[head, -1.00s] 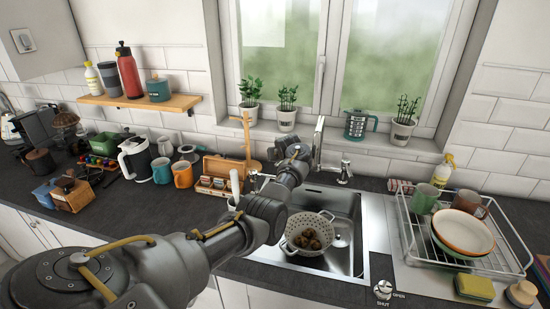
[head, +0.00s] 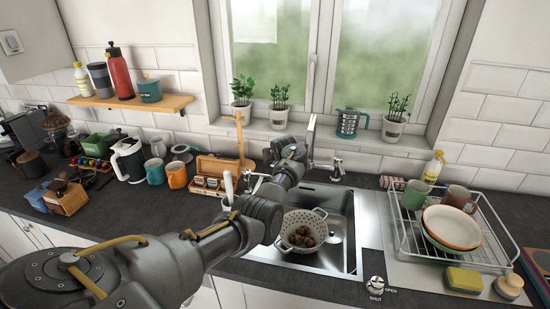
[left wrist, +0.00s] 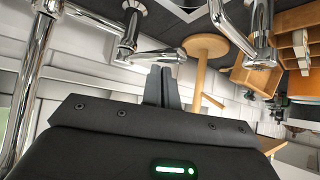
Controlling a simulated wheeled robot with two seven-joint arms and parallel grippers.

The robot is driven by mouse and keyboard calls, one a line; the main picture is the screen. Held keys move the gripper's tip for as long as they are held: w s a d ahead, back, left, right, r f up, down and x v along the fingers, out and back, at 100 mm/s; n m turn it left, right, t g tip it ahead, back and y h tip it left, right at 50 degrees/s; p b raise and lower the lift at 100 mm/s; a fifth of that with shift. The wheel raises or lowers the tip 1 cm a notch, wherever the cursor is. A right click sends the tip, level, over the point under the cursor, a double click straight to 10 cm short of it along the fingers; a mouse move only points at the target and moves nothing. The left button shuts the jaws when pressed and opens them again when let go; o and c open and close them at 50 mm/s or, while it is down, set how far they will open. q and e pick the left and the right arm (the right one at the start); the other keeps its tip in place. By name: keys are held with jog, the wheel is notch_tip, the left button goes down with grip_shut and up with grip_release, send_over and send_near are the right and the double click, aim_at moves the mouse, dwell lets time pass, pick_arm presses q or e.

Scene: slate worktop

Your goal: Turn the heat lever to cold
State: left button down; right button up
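The chrome tap spout (head: 311,135) rises behind the sink, just right of my left gripper. A chrome lever (head: 337,166) stands to its right. More chrome shows left of my forearm, partly hidden. My left gripper (head: 293,150) is beside the spout; its fingertips are hard to make out in the head view. In the left wrist view its fingers (left wrist: 162,72) are together and empty. A chrome lever arm (left wrist: 155,56) on a round post lies by the fingertips; I cannot tell whether they touch. The spout (left wrist: 36,85) is at left there. My right gripper is out of view.
The sink (head: 345,225) holds a colander (head: 300,228) with brown items. A wooden mug stand (head: 240,150) and tea box (head: 212,176) stand left of the tap. A dish rack (head: 480,235) is at right. Potted plants line the windowsill.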

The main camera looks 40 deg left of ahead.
pick_arm(q)
jog(key=shift+s+d+f, duration=0.25)
jog(key=shift+f, duration=0.35)
jog(key=r+p+v, duration=0.1)
jog(key=v, duration=1)
jog(key=shift+w+a, duration=0.25)
jog(key=shift+a, duration=0.05)
